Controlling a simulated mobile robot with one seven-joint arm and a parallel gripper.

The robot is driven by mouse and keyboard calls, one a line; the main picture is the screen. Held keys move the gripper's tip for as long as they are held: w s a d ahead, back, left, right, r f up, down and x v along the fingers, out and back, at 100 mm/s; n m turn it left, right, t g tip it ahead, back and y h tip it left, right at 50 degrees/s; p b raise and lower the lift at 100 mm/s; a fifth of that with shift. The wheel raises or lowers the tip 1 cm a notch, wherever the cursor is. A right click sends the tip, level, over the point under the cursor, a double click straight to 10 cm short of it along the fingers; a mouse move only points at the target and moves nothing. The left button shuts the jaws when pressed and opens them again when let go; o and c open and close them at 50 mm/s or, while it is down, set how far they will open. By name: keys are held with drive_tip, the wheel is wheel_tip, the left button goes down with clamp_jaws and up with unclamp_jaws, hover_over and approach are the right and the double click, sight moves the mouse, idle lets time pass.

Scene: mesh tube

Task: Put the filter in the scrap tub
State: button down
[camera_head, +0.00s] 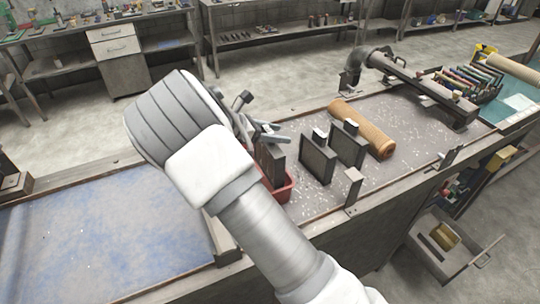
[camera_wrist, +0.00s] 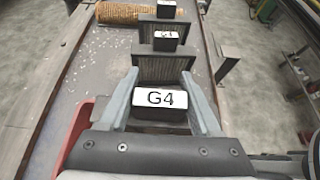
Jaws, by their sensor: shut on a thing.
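My gripper (camera_wrist: 162,100) is shut on a dark, flat filter (camera_head: 271,163) by its top block, which bears a white label reading "G4" (camera_wrist: 160,98). The filter hangs upright below the fingers. The red scrap tub (camera_head: 287,190) is directly below it, partly hidden by my arm; its red edge also shows at the left in the wrist view (camera_wrist: 70,138). The filter's lower edge overlaps the tub in the head view, and I cannot tell whether it touches the bottom.
Two similar framed filters (camera_head: 318,160) (camera_head: 348,146) stand on the speckled bench (camera_head: 412,118). A tan mesh roll (camera_head: 362,130) lies behind them. A metal bracket (camera_head: 353,187) stands at the front edge. A pipe arm (camera_head: 415,85) and a rack of coloured items (camera_head: 470,82) are farther right. The blue-stained surface (camera_head: 110,245) at left is clear.

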drive_tip(key=shift+f+p, duration=0.3)
drive_tip(key=shift+f, duration=2.65)
drive_tip(key=shift+f, duration=0.15)
drive_tip(key=shift+c, duration=0.4)
unclamp_jaws()
